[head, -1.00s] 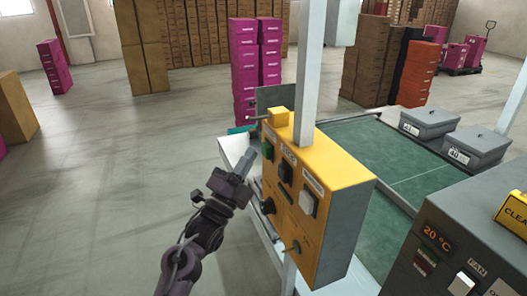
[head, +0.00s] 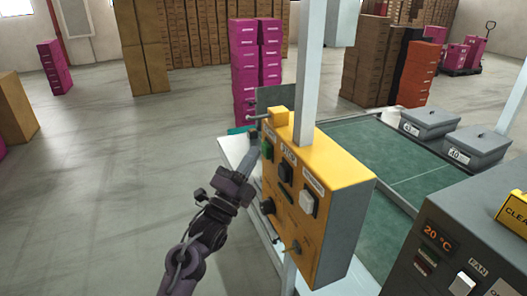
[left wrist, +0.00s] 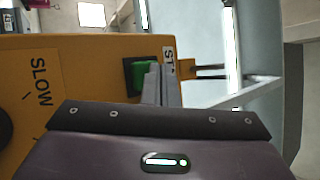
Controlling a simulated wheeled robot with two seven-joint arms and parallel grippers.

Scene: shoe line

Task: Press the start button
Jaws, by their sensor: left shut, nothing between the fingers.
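The yellow control box (head: 322,178) is fixed to a pale post. Its green button (head: 267,150) is at the upper left of the face; in the left wrist view the button (left wrist: 142,74) sits beside a label of which "ST" shows. My left gripper (head: 255,137) is shut and empty, its fingertips just left of the green button. In the left wrist view the closed fingertips (left wrist: 158,72) overlap the button's right side. I cannot tell whether they touch it. My right gripper is not in view.
A black switch (head: 286,172), a white switch (head: 308,203) and a dark knob (head: 268,207) are on the same face. A grey panel (head: 435,236) with a temperature display stands at lower right. A green work surface (head: 375,155) lies behind the box. Open floor is at left.

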